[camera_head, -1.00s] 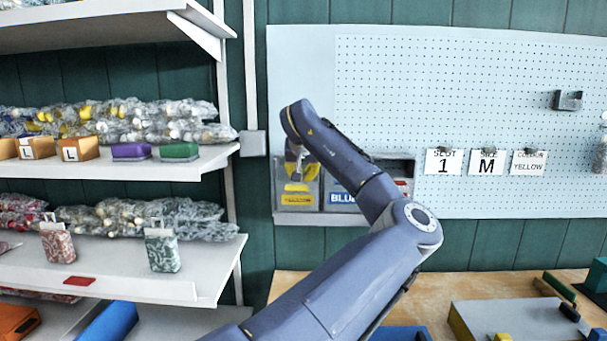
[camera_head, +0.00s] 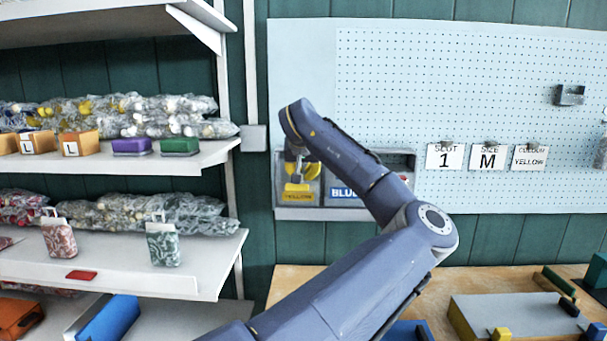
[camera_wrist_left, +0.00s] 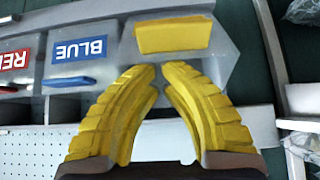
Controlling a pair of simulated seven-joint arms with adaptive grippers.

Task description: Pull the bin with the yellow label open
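The bin with the yellow label (camera_head: 299,198) hangs at the lower left of the pale wall panel, left of the blue-labelled bin. Its yellow label (camera_wrist_left: 173,36) fills the upper middle of the left wrist view. My left gripper (camera_head: 299,184) is in front of this bin, just above the label in the head view. In the left wrist view, its yellow fingers (camera_wrist_left: 160,68) lean together beside the label, with a narrow gap between the tips. The bin's handle cannot be told apart there, so a grip on it is not clear. My right gripper is not in view.
The blue-labelled bin (camera_wrist_left: 78,48) and the red-labelled bin (camera_wrist_left: 14,61) are in the same row. Shelves (camera_head: 190,163) with wrapped goods stand to the left. A wooden table (camera_head: 292,283) lies below. Cards reading slot 1, size M and colour yellow (camera_head: 529,158) hang on the pegboard.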

